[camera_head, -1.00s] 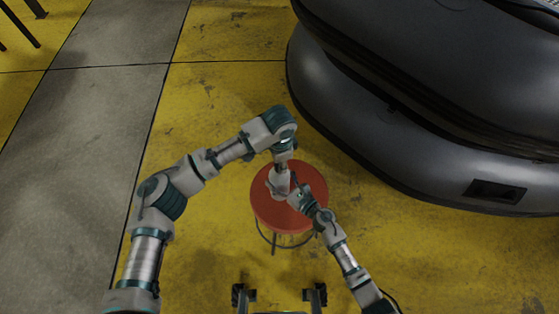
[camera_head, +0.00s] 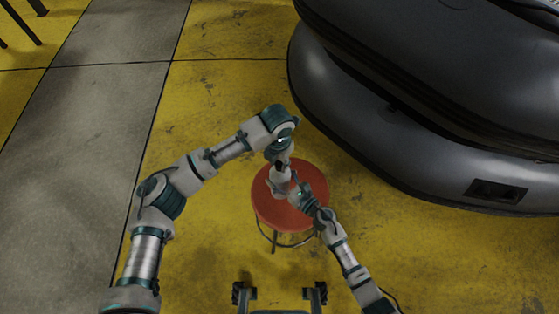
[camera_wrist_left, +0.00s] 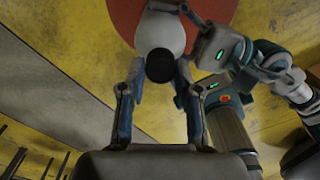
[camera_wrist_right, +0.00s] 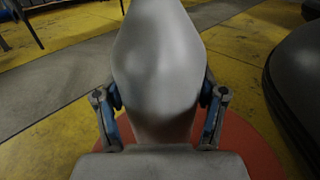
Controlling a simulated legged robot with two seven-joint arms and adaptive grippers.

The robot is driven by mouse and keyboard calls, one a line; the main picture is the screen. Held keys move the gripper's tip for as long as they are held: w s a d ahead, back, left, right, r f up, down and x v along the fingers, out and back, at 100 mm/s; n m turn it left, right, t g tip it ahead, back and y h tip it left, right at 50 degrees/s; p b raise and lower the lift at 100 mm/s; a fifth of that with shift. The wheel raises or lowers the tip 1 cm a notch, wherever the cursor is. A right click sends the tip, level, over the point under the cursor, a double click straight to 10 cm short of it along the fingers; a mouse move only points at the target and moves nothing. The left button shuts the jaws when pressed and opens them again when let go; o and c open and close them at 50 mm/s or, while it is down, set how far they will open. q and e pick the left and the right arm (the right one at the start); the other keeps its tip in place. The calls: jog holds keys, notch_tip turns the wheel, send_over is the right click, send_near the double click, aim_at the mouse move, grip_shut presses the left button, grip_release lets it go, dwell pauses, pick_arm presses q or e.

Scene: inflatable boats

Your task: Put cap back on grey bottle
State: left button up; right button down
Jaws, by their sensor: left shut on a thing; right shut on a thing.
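The grey bottle (camera_wrist_right: 155,70) fills the middle of the right wrist view, its top cut off by the frame edge. My right gripper (camera_wrist_right: 160,96) is shut around it. In the head view the bottle (camera_head: 280,181) is a small pale shape over the red stool, partly covered by my arms. The black cap (camera_wrist_left: 160,66) sits between the fingertips of my left gripper (camera_wrist_left: 159,74), which is shut on it. In the left wrist view the cap overlaps the bottle (camera_wrist_left: 160,30). I cannot tell whether they touch.
The round red stool (camera_head: 305,212) stands under both grippers, its top otherwise bare. A large dark inflatable boat (camera_head: 400,150) lies to the right. My two forearms are close together over the stool.

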pick_arm(q)
jog(key=shift+o, duration=0.2)
jog(key=shift+w+a+m, duration=0.15)
jog(key=shift+a+m, duration=0.15)
jog(key=shift+m, duration=0.9)
jog(key=o, duration=0.7)
jog(key=shift+d, duration=0.1)
